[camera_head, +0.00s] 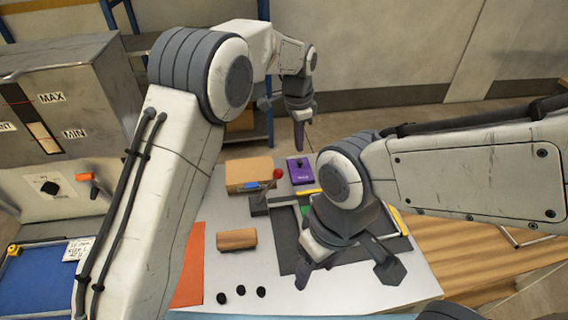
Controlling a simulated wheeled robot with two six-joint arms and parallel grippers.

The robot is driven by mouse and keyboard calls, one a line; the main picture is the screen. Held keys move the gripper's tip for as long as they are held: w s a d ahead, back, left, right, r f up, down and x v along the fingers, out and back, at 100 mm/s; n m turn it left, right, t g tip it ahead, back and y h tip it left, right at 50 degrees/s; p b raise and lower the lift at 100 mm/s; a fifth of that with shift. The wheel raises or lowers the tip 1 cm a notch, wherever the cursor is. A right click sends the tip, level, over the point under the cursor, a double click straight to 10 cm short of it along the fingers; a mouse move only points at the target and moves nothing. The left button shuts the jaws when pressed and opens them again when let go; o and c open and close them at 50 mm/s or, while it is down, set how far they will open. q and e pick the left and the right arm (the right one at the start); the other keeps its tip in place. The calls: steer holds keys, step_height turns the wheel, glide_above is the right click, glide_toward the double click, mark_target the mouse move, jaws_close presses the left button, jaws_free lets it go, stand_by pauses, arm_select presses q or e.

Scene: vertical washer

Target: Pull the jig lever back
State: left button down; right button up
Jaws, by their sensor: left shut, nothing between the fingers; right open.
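The jig lever has a red knob (278,173) on a thin shaft that leans up and to the right from a dark grey block (258,205). The block stands at the upper left of a dark jig plate (287,250) on the white table. My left gripper (300,122) is shut and empty, higher in the picture than the knob and apart from it. My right gripper (347,274) is open, with its fingers spread over the jig plate, below and right of the lever. My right wrist hides part of the plate.
A cardboard-coloured box (248,172), a purple block (300,171) and a brown wooden block (237,239) lie around the lever. Several small black pieces (241,291) lie near the front. An orange sheet (190,270) and blue tray (40,285) are at left.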

arm_select(q)
steer(key=shift+d, duration=0.1)
steer(key=a+f+p, duration=0.3)
steer(key=f+p, duration=0.2)
steer(key=f, duration=0.4)
steer(key=shift+s, duration=0.4)
steer(key=shift+a, duration=0.1)
